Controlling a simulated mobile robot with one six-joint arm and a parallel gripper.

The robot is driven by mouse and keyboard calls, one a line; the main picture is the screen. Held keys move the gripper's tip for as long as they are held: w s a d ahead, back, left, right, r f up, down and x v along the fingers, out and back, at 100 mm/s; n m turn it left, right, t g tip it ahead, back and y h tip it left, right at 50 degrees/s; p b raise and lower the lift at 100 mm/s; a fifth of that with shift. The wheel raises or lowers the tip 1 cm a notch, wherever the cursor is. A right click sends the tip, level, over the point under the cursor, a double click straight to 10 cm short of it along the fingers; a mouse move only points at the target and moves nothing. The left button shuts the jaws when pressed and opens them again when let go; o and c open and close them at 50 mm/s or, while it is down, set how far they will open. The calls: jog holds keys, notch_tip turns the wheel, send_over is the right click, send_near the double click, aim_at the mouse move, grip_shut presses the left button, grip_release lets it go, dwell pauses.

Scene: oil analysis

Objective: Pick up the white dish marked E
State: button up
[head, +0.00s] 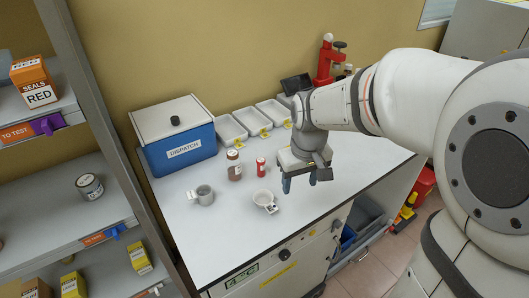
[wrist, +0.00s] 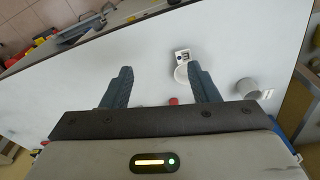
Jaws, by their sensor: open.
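A small white dish (head: 262,196) stands on the white bench top, with a square tag on its front side.
A grey-white cup (head: 205,195) with a tag stands left of the dish. A brown jar (head: 234,170) and a small red container (head: 260,167) stand behind. The blue DISPATCH box (head: 183,154) and white trays (head: 231,130) line the back. The bench front is clear.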

aim_at(270, 206)
jog(key=w+a+f, duration=0.2)
jog(key=w+a+f+n, duration=0.1)
jog(key=w+a+f, duration=0.1)
jog(key=f, duration=0.1)
jog(key=w+a+f+n+g, duration=0.1)
jog(key=w+a+f, duration=0.1)
jog(key=shift+a+f+b, duration=0.15)
jog(key=shift+f+b, duration=0.25)
jog(key=f, duration=0.5)
jog(key=f+p, duration=0.1)
jog(key=f, duration=0.1)
jog(key=shift+s+a+f, duration=0.2)
jog(key=shift+s+f, duration=0.05)
jog(key=shift+f, duration=0.1)
jog(key=shift+c, duration=0.2)
jog(key=c, duration=1)
